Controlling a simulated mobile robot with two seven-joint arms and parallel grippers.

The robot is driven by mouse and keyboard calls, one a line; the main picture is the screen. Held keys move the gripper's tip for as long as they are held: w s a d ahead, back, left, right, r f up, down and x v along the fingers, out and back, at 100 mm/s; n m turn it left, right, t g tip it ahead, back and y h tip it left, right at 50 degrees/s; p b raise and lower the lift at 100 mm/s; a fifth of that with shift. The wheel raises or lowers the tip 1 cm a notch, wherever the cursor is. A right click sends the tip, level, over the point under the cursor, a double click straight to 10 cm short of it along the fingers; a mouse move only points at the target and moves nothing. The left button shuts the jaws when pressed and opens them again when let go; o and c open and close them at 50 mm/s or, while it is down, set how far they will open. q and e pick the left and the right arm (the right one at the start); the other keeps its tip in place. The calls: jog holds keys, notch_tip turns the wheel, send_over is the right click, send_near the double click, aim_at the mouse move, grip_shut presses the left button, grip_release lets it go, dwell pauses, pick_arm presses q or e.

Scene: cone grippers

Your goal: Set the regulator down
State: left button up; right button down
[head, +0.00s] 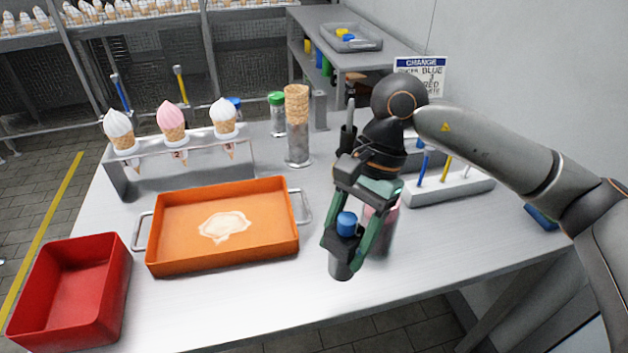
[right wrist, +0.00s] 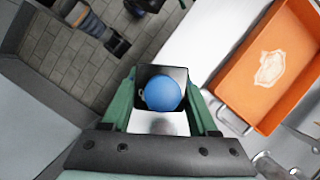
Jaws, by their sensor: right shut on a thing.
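The regulator is a grey body with a round blue knob (head: 346,223). My right gripper (head: 350,240) is shut on it, with the green fingers on either side. The grey lower part (head: 342,264) sticks out below the fingers. In the right wrist view the blue knob (right wrist: 163,94) sits between the fingers, with floor and the table's edge beyond it. In the head view the regulator shows against the front right part of the table (head: 290,300); I cannot tell whether it touches the top. My left gripper is not in view.
A pink jar (head: 386,238) stands partly hidden behind my right gripper. An orange tray (head: 165,262) with a white puddle and a red bin (head: 110,290) are to the left. A cone rack (head: 200,180) and stacked cones (head: 297,105) stand behind. The front table strip is clear.

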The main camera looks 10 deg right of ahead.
jog(key=s+a+r+m+t+p, duration=0.1)
jog(key=s+a+r+m+t, duration=0.15)
jog(key=a+m, duration=0.45)
jog(key=s+a+r+m+t+p, duration=0.1)
jog(key=a+m+t, duration=0.2)
jog(key=a+m, duration=0.35)
jog(key=shift+m+h, duration=0.3)
jog(key=shift+m, duration=0.65)
jog(key=w+d+f, duration=0.2)
jog(key=d+f, duration=0.2)
jog(key=w+d+f, duration=0.3)
jog(key=d+f, duration=0.1)
jog(key=w+d+f, duration=0.3)
jog(key=d+f, duration=0.1)
jog(key=shift+w+d+f, duration=0.15)
jog(key=shift+d, duration=0.1)
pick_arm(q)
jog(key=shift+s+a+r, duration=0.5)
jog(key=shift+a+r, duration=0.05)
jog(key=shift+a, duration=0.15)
pick_arm(e)
jog(key=shift+f, duration=0.4)
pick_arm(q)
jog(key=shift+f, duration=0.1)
pick_arm(e)
jog(key=shift+f, duration=0.1)
